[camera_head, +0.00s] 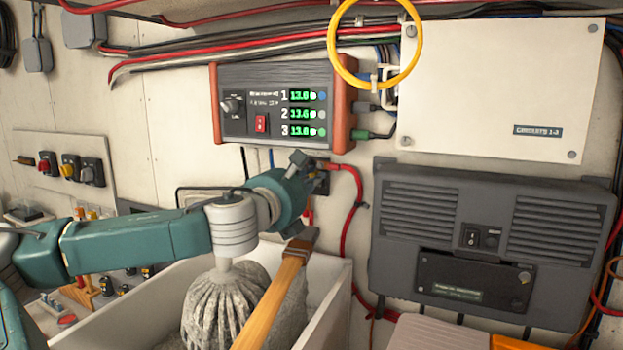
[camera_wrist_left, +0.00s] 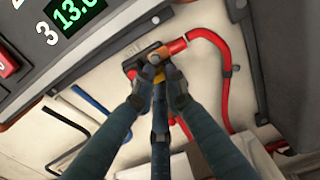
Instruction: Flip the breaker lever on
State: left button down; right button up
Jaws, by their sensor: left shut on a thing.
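The breaker (camera_wrist_left: 147,57) is a small dark block on the wall with a thick red cable at its right end, under the display panel. In the head view it shows partly as a dark block (camera_head: 322,182) just beyond my left gripper (camera_head: 303,164). In the left wrist view my left gripper (camera_wrist_left: 158,78) has its dark fingers closed together at the breaker. A small yellow-orange piece, which looks like the lever (camera_wrist_left: 159,92), shows between the fingers. The fingers hide most of it, and its exact position cannot be told. My right gripper is not in view.
The display panel (camera_head: 268,75) with red sides hangs just above. A grey vented unit (camera_head: 480,215) and a white cover box (camera_head: 500,90) are at right. Below are a white bin (camera_head: 332,290) with a grey sack (camera_head: 225,305) and a wooden-handled tool (camera_head: 270,305). A yellow ring (camera_head: 335,52) hangs above.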

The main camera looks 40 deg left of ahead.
pick_arm(q)
jog(key=shift+a+r, duration=0.15)
jog(key=c, duration=1.7)
grip_release()
jog(key=shift+c, duration=0.2)
jog(key=shift+o, duration=0.3)
jog(key=shift+s+a, duration=0.1)
jog(key=shift+s+d, duration=0.35)
jog(key=shift+s, duration=0.1)
jog(key=v, duration=0.6)
jog(key=shift+s, duration=0.3)
jog(key=shift+a, duration=0.2)
